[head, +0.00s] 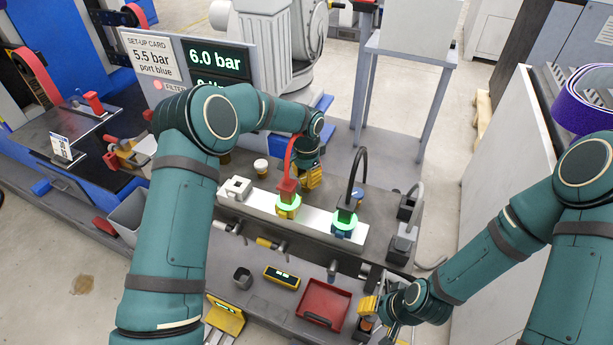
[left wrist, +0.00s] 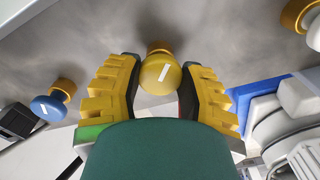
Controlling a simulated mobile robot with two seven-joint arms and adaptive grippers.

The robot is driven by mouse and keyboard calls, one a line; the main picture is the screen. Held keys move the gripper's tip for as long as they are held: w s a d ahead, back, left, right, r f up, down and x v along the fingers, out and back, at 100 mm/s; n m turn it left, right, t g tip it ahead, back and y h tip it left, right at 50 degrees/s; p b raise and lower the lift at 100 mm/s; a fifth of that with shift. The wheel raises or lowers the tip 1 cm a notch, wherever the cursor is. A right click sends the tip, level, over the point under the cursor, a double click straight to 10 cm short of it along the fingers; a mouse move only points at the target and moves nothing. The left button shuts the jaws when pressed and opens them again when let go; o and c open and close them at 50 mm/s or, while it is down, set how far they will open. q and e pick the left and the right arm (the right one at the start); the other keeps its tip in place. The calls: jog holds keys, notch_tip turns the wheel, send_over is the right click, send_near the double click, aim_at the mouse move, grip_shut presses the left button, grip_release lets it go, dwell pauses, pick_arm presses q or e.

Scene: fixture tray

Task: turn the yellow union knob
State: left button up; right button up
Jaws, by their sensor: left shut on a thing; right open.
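The yellow union knob (left wrist: 161,77), round with a white mark on its face, shows in the left wrist view between the fingers of my left gripper (left wrist: 160,65). The gripper is shut on it. In the head view my left gripper (head: 309,178) is behind the white rail, and the knob is hidden there. A blue knob (left wrist: 48,107) and a white knob (left wrist: 314,36) stand to either side; the head view shows the white knob (head: 261,165) left of the gripper and the blue knob (head: 358,195) right. My right gripper (head: 378,318) is open at the front right, near the red tray (head: 338,291).
A white rail (head: 265,211) carries yellow and blue couplings with green glowing rings and red and black hoses. A display (head: 219,62) reads 6.0 bar; the set-up card (head: 150,55) reads 5.5 bar, port blue.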

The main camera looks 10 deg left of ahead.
aim_at(306, 177)
pick_arm(q)
jog(key=m+p, duration=0.1)
jog(key=m, duration=0.3)
jog(key=shift+r+m, duration=0.1)
jog(key=shift+m, duration=0.2)
jog(key=shift+m+p, duration=0.75)
jog(key=shift+m, duration=1.85)
jog(key=o, duration=1.2)
notch_tip(306, 177, up, 12)
jog(key=shift+f, duration=0.1)
